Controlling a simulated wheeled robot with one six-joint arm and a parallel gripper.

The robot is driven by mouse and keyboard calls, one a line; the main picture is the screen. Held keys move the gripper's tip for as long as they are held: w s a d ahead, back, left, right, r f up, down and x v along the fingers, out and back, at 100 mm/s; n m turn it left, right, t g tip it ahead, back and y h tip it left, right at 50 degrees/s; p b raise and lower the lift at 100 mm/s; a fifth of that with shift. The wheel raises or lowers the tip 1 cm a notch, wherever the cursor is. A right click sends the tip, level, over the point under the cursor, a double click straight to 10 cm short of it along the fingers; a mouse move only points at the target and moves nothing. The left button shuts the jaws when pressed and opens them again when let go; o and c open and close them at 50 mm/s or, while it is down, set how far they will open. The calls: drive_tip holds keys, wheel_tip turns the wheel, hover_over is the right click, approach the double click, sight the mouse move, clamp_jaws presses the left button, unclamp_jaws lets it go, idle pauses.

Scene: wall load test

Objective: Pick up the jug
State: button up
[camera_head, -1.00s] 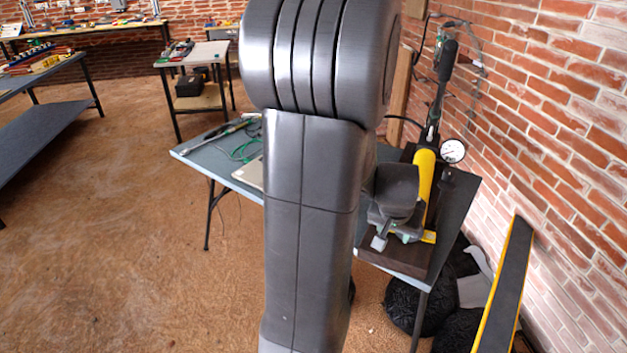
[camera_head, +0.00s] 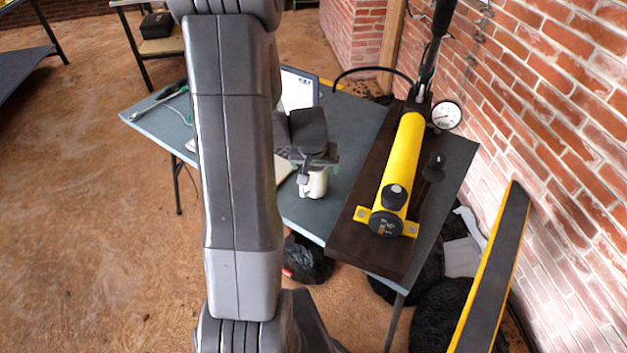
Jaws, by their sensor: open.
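A small white vessel, which looks like the jug (camera_head: 316,184), stands on the grey-blue table (camera_head: 345,125), left of a dark board. My gripper (camera_head: 311,167) is directly above and in front of it in the picture, with its fingers at the vessel's upper part. The gripper is open. Its body hides the vessel's top, and I cannot tell whether the fingers touch it or go around it.
A yellow hand pump (camera_head: 404,160) with a pressure gauge (camera_head: 446,115) is fixed on the dark board (camera_head: 349,222) right of the gripper. A laptop-like panel (camera_head: 299,90) stands behind. A brick wall (camera_head: 570,90) and a leaning yellow-edged plank (camera_head: 492,270) bound the right side.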

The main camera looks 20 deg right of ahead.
drive_tip(key=x, duration=0.5)
drive_tip(key=shift+w+b, duration=0.15)
drive_tip(key=shift+b, duration=0.15)
drive_tip(key=c, duration=1.1)
drive_tip(key=shift+r, duration=0.15)
